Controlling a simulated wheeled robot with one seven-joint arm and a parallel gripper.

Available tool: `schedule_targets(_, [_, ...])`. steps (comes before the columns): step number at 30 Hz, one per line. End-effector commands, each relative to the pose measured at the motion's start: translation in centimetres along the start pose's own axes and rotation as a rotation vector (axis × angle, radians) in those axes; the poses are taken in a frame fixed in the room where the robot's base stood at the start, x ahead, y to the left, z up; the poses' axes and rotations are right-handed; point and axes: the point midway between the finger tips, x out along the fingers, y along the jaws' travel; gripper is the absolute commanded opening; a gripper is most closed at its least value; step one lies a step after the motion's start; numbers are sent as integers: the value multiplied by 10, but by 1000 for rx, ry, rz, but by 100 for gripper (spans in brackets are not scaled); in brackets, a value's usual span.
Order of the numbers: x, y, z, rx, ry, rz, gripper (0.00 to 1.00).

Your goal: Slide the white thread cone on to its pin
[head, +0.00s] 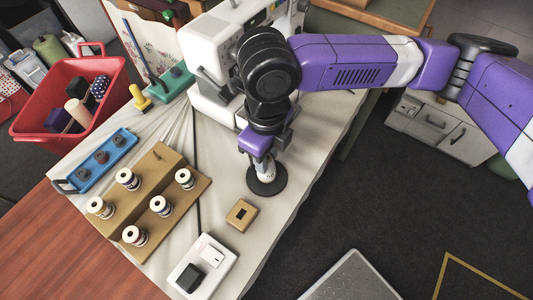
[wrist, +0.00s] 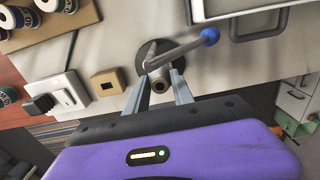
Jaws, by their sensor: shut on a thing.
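The white thread cone (head: 267,173) is in my gripper (head: 265,160), in front of a round dark base (head: 278,187) on the pale table. In the wrist view the cone (wrist: 161,76) is between the two fingers of my gripper (wrist: 159,93), its brown-rimmed end towards the camera. The dark base (wrist: 144,50) is just beyond it. A grey rod, likely the pin (wrist: 183,48), with a blue ball tip slants beside the cone. I cannot tell whether the cone touches the base. In the head view my gripper hides the rod.
A small tan box (head: 241,215) and a white switch plate (head: 202,266) lie front-left. A brown spool rack (head: 150,190) and a blue tray (head: 103,160) stand left. The white sewing machine (head: 212,50) stands close behind my arm.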

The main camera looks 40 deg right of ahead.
Motion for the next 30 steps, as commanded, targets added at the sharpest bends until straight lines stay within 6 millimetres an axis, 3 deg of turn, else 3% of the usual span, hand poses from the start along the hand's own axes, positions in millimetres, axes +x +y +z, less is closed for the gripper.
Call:
schedule_targets(6, [6, 0, 0, 0, 0, 0, 0])
schedule_targets(7, [5, 0, 0, 0, 0, 0, 31])
schedule_targets(11, [5, 0, 0, 0, 0, 0, 54])
schedule_targets(22, [0, 0, 0, 0, -2, -1, 54])
schedule_targets(30, [-41, 0, 1, -2, -2, -2, 54])
